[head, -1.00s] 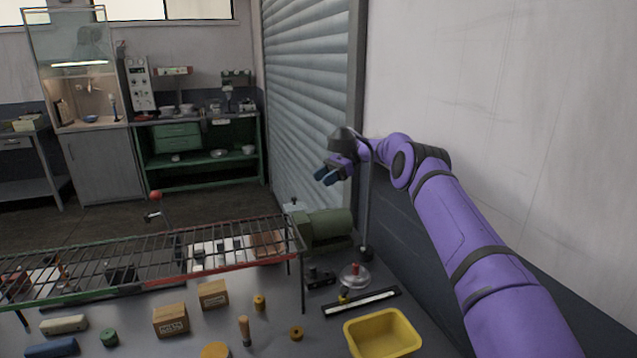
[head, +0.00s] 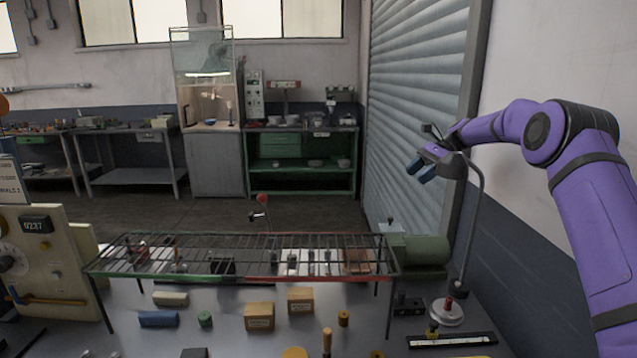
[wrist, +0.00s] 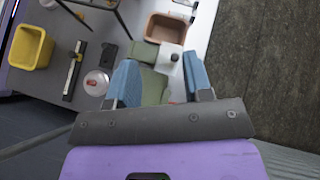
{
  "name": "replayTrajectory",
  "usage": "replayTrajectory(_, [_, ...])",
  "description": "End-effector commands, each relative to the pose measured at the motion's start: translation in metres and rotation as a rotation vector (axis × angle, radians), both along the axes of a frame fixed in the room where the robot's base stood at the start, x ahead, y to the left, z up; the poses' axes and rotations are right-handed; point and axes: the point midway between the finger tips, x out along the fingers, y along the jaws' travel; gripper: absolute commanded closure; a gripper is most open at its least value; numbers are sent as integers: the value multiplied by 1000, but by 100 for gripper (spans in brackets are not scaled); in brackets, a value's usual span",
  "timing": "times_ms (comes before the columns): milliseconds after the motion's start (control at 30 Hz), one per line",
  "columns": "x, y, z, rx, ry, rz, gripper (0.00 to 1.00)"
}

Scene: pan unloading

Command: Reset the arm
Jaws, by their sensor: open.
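My gripper (head: 421,166) is at the end of my raised purple arm, at the right of the head view. Its blue fingers are open, with nothing visible held between them. In the wrist view the two blue fingers (wrist: 157,82) stand apart above the green cylindrical machine (wrist: 152,88) at the bench's end. The gripper appears well above the bench, close to the desk lamp (head: 455,168) in the head view. I cannot tell the exact gap between them.
The wrist view shows a yellow bin (wrist: 31,47) and a brown tray (wrist: 165,28). A roller shutter (head: 415,100) and wall are close at right.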

Motion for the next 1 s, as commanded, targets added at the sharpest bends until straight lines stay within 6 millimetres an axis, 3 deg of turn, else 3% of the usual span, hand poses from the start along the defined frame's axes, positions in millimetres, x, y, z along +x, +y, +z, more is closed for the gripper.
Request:
replayTrajectory(33, [-10,6,16,-28,-33,16,54])
replayTrajectory(200, [-45,20,56,-118,-138,70,54])
replayTrajectory(500, [-119,35,112,-271,-323,175,54])
replayTrajectory(800, [-207,39,150,-421,-504,296,54])
replayTrajectory(1000, [-270,36,164,-518,-622,382,54])
